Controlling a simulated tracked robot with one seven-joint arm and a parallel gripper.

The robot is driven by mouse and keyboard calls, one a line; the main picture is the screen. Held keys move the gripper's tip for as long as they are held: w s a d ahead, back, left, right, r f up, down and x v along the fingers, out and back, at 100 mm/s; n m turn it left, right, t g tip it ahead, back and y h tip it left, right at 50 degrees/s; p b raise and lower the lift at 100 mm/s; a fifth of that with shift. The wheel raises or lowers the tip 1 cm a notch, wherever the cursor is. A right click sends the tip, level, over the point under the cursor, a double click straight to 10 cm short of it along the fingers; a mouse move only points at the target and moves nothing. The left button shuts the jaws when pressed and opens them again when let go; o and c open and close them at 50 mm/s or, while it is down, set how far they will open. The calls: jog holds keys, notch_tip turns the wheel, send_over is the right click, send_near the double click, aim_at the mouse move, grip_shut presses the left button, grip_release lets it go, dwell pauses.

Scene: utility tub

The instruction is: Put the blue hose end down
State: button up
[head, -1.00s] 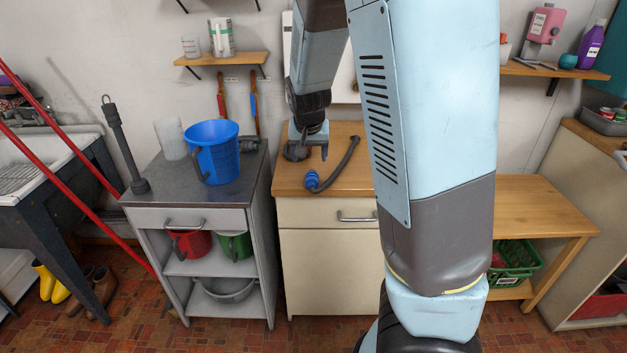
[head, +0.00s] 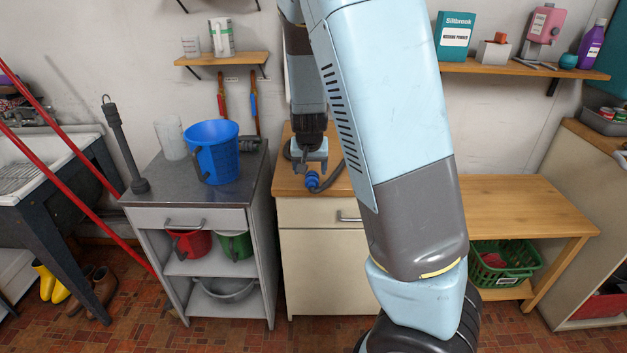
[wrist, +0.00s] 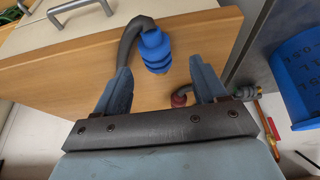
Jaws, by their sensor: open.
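The blue hose end (head: 312,182) lies on the wooden counter top (head: 287,181) near its front edge. It also shows in the wrist view (wrist: 154,50), joined to a dark grey hose (wrist: 128,42). My gripper (head: 311,168) is open, just behind and above the blue end in the head view. In the wrist view its two fingers (wrist: 162,75) are spread apart, with the blue end just beyond and between the tips. I see no finger closed on it. A red hose end (wrist: 180,98) shows between the fingers. My arm hides part of the counter.
A blue bucket (head: 213,152) stands on the grey cabinet (head: 165,190) to the left. A lower wooden bench (head: 525,208) stands to the right with a green basket (head: 505,262) under it. A wall shelf (head: 500,68) holds bottles and boxes.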

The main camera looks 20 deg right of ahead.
aim_at(312, 175)
jog(key=shift+d+x, duration=0.2)
jog(key=shift+x, duration=0.6)
jog(key=shift+d+x, duration=0.15)
jog(key=shift+x, duration=1.65)
jog(key=shift+w, duration=0.1)
jog(key=shift+c, duration=0.5)
jog(key=c, duration=1.2)
jog(key=shift+o, duration=0.2)
jog(key=shift+r, duration=0.15)
jog(key=shift+a+r, duration=0.1)
jog(key=shift+r, duration=0.5)
jog(key=s+r, duration=1.1)
jog(key=s, duration=0.2)
jog(key=shift+s+r, duration=0.25)
jog(key=shift+s, duration=0.1)
